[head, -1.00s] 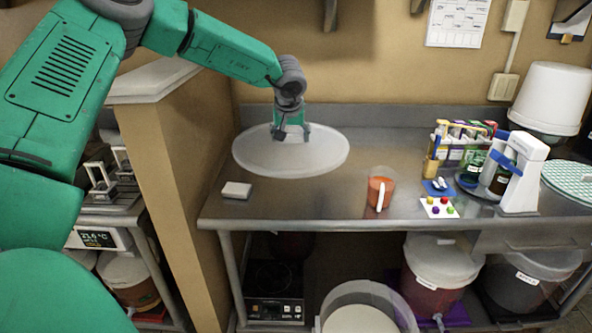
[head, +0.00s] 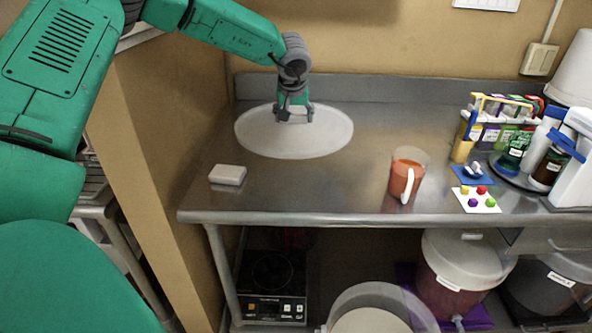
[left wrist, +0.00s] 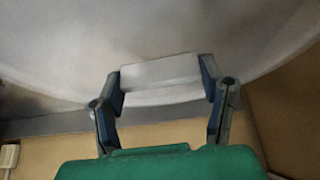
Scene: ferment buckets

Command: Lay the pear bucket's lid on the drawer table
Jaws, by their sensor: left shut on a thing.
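A round, whitish lid (head: 265,143) is level at the back left of the steel drawer table (head: 320,185). I cannot tell whether it rests on the top or hangs just above it. My left gripper (head: 294,113) reaches down onto it and is shut on its pale, block-shaped handle (left wrist: 160,72). In the left wrist view the two fingers of the left gripper (left wrist: 160,80) press on either side of that handle, and the lid (left wrist: 170,25) fills the upper part. An open, lidless bucket (head: 340,312) stands low at the bottom, partly cut off. My right gripper is not in view.
A small pale box (head: 228,175) lies left of front. Right of the lid are an orange-filled jug (head: 407,176), a card with coloured balls (head: 476,199) and a bottle rack (head: 500,125). Beneath stand a hot plate (head: 272,285) and a lidded reddish bucket (head: 460,270). The wall is behind.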

